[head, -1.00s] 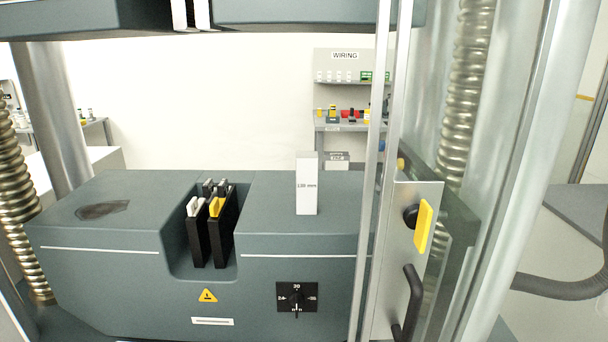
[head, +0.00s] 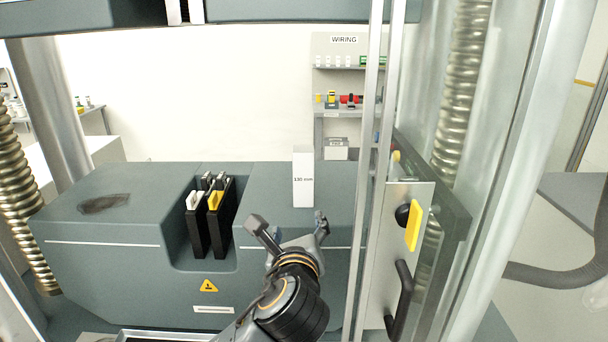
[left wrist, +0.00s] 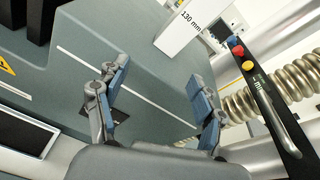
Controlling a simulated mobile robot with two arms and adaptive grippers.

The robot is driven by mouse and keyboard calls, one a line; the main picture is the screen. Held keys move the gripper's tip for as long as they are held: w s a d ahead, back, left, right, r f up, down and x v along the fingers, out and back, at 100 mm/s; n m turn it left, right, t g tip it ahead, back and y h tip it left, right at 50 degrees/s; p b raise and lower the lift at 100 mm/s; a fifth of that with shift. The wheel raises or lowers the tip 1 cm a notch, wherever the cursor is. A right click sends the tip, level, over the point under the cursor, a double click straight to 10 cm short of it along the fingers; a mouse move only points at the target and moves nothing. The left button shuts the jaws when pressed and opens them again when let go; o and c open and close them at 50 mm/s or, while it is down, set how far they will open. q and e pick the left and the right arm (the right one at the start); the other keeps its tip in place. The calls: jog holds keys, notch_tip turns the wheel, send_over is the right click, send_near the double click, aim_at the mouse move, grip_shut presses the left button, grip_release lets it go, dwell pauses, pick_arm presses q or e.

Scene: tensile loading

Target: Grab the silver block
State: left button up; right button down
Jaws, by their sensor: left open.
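The silver block (head: 303,178) is a tall pale upright bar marked "130 mm". It stands on the grey-green machine base (head: 270,190), right of the slot. My left gripper (head: 287,222) is open and empty in front of the block and lower in the head view, apart from it. In the left wrist view the block (left wrist: 188,28) shows at the top, beyond the spread fingers (left wrist: 158,75), with nothing between them. The right gripper is not in view.
Black clamp pieces with white and yellow tops (head: 208,215) stand in the slot to the left. Metal rails and a door panel with a black handle (head: 400,298) stand close on the right.

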aim_at(303, 164)
pick_arm(q)
notch_tip(303, 164, up, 7)
jog(key=d+m+t, duration=0.2)
jog(key=m, duration=0.2)
jog(key=w, duration=0.2)
jog(key=w+p, duration=0.1)
jog(key=w, duration=0.2)
jog(key=w+p, duration=0.1)
jog(key=w, duration=0.2)
jog(key=shift+a+r, duration=0.2)
jog(key=shift+r, duration=0.1)
jog(key=w+p, duration=0.2)
jog(key=w, duration=0.3)
jog(key=shift+w+a+r+p, duration=0.1)
jog(key=shift+w+a+p, duration=0.05)
jog(key=shift+a+p, duration=0.25)
jog(key=shift+w+d, duration=0.1)
jog(key=shift+w, duration=0.1)
grip_shut()
